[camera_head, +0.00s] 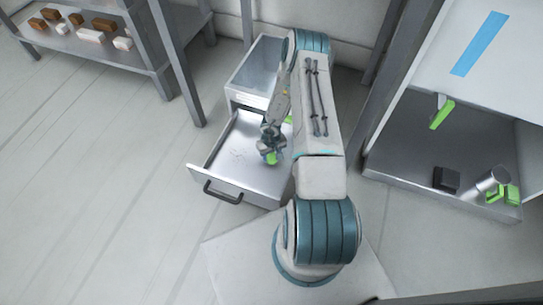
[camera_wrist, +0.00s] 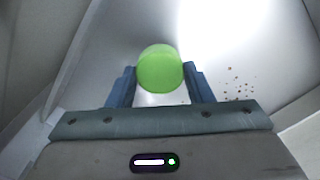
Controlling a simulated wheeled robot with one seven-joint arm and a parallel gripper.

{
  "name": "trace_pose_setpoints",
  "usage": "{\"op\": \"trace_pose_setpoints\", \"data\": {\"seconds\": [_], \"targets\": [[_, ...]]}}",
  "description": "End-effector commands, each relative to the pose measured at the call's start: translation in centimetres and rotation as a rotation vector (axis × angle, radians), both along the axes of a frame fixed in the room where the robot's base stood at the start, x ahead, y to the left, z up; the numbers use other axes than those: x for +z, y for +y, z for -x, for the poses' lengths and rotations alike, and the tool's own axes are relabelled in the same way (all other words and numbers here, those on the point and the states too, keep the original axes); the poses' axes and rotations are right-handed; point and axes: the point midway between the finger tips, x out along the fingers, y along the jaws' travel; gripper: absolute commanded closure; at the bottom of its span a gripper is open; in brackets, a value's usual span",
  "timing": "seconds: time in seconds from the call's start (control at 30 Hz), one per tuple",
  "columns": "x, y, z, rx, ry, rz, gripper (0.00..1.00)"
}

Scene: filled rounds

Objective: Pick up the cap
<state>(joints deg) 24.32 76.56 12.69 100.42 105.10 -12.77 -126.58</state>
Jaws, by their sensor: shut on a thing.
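The cap is a round green piece (camera_wrist: 160,66) between the two blue fingers of my gripper (camera_wrist: 160,80) in the wrist view. My gripper is shut on it. In the head view my gripper (camera_head: 270,148) is low inside the open grey drawer (camera_head: 232,160), and the green cap (camera_head: 271,158) shows at its fingertips. Whether the cap touches the drawer floor cannot be told. Another bit of green (camera_head: 289,119) shows farther back in the drawer, partly hidden by my arm.
The drawer unit (camera_head: 258,72) stands behind the drawer, whose handle (camera_head: 222,192) faces front left. A shelf (camera_head: 90,45) with brown and white blocks is at the upper left. Right of my arm, a metal shelf (camera_head: 415,150) holds a black block (camera_head: 446,179), a cylinder (camera_head: 488,181) and green pieces.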

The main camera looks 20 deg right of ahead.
Motion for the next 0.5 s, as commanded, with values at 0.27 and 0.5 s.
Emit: {"op": "trace_pose_setpoints", "data": {"seconds": [0.27, 0.5], "targets": [[3.3, -2.1, 3.5, 0.007, -0.001, 0.005, 0.75], [4.5, -3.7, 6.1, 0.0, -0.001, 0.002, 0.75]]}}
